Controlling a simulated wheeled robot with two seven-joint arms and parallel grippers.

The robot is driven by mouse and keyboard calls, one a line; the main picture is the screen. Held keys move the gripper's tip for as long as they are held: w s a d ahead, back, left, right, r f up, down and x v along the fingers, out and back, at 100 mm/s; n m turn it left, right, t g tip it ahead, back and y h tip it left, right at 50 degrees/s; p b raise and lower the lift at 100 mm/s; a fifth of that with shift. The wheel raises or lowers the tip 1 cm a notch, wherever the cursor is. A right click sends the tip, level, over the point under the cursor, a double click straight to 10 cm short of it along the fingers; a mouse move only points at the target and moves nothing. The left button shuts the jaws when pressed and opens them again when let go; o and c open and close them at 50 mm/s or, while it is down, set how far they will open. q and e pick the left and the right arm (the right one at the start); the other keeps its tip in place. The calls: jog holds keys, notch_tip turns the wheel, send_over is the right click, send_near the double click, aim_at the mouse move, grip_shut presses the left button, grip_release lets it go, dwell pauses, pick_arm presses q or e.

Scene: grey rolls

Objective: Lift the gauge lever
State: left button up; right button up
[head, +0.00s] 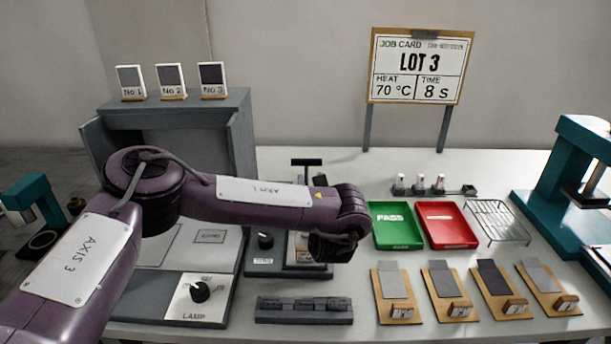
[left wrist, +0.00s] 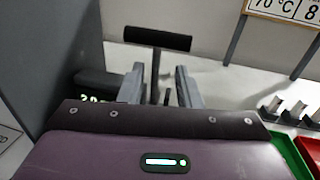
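The gauge lever (head: 306,163) is a black T-shaped handle standing behind my left forearm in the head view; its lower part is hidden there. In the left wrist view its black crossbar (left wrist: 157,38) lies beyond my left gripper (left wrist: 160,78), whose two grey fingers are apart. The lever's thin post shows in the gap between the fingers, and I see no contact. In the head view my left wrist covers much of the gauge, and the fingertips are hard to make out. A dark part with green digits (left wrist: 92,98) sits left of the fingers. My right gripper is not seen.
A grey booth (head: 240,115) stands at the left. A green tray (head: 397,242) and a red tray (head: 448,243) lie right of my wrist, with a wire rack (head: 499,221) beside them. Several sample boards and a dark grey block (head: 304,318) lie in front. A teal press (head: 560,190) stands far right.

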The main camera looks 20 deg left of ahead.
aim_at(307, 172)
pick_arm(q)
jog(key=shift+w+a+r, duration=0.25)
jog(key=shift+w+a, duration=0.6)
jog(key=shift+w, duration=0.25)
jog(key=shift+w+a, duration=0.15)
jog(key=shift+w, duration=0.15)
jog(key=shift+x, duration=1.3)
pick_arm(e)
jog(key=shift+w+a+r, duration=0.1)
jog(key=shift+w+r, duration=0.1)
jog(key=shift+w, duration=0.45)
pick_arm(q)
jog(key=shift+f, duration=0.1)
grip_shut()
